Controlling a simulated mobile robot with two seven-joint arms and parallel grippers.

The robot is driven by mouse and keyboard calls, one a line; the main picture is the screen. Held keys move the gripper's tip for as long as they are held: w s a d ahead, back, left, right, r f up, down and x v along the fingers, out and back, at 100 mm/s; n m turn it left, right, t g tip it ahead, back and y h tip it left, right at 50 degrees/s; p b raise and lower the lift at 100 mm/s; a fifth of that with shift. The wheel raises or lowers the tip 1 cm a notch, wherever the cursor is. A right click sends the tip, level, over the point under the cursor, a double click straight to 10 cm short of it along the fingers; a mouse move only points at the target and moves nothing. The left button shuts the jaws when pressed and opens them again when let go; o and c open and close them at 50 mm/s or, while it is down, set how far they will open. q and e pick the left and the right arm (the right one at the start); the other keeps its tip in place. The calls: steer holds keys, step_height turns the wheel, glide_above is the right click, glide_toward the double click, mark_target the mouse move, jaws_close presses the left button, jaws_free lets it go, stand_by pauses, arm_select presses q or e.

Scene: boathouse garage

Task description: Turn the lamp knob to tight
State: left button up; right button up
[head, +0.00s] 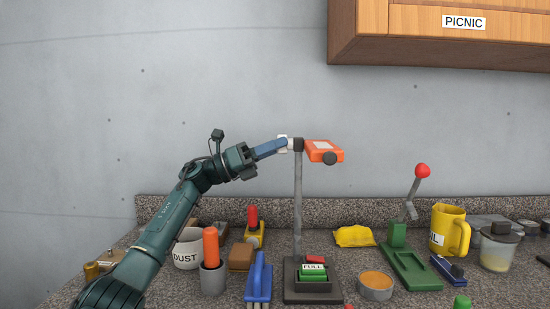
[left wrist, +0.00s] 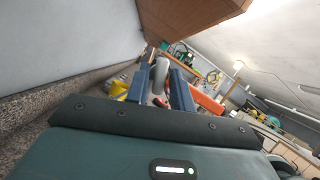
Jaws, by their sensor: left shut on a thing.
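The lamp has a dark base (head: 312,296) on the counter, an upright grey pole (head: 298,205) and an orange head (head: 322,147) with a black round part on its front. A pale knob (head: 284,143) sits at the left of the dark joint at the top of the pole. My left gripper (head: 284,144) reaches in from the left, level with the joint, its blue fingers shut on the knob. In the left wrist view, the pale grey knob (left wrist: 160,72) lies between the two fingers, with the orange head (left wrist: 206,101) to the right. Any tight marking is not readable. My right gripper is out of view.
On the counter, a DUST mug (head: 187,249), an orange-handled tool in a cup (head: 212,274) and a blue brush (head: 258,278) stand left of the lamp. A green lever device (head: 408,266) and yellow mug (head: 449,230) stand right. A wooden PICNIC cabinet (head: 440,50) hangs upper right.

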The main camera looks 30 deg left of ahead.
arm_select(q)
steer(key=shift+w+m+g+h, duration=0.1)
steer(key=shift+m+g+h, duration=0.45)
steer(key=shift+m, duration=0.9)
steer(key=shift+m+g+h, duration=0.35)
steer(key=shift+m+g, duration=0.4)
steer(key=shift+m, duration=1)
steer(key=o, duration=0.7)
steer(key=shift+o, duration=0.2)
steer(key=shift+a, duration=0.15)
steer(key=v, duration=1.3)
steer(key=shift+b, duration=0.45)
steer(key=shift+f, duration=0.1)
